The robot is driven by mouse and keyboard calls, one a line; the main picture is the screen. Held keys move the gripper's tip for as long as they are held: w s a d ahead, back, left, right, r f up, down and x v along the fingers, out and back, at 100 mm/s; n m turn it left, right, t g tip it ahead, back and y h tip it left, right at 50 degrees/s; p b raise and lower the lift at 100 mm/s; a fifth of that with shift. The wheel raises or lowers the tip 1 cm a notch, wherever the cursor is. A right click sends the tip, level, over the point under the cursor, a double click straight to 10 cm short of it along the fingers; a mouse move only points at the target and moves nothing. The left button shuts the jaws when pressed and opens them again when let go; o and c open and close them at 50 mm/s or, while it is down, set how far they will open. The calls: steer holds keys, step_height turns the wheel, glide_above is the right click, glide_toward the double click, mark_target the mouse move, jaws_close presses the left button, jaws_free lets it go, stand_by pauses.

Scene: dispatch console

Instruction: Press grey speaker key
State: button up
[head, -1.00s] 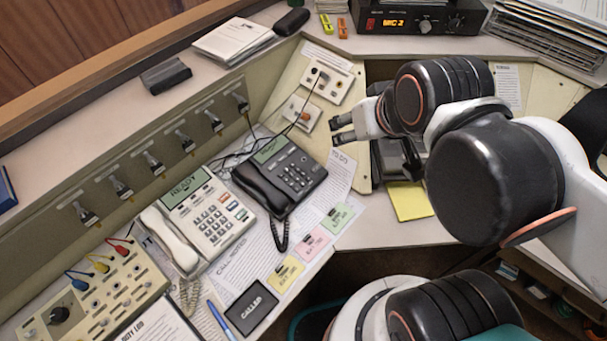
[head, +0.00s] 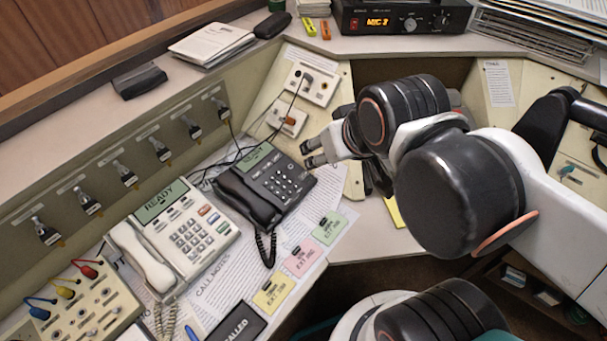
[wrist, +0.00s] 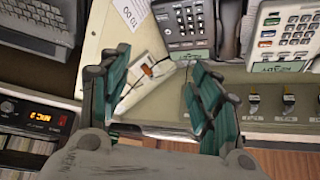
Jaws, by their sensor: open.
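The beige desk phone (head: 180,237) has a green "READY" display, a number pad and a short column of coloured keys at the right of the pad. My gripper (head: 313,153) is open and empty, right of the dark phone and well apart from the beige phone. In the wrist view its fingers (wrist: 160,68) are spread over the panel.
A dark phone (head: 268,187) stands between my gripper and the beige phone, with its cord hanging in front. A socket panel (head: 312,85) with cables is behind. Coloured cards (head: 300,257) lie in front, and a switch row (head: 125,173) lines the left ledge.

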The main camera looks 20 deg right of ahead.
jaws_close()
stand_by(1.2)
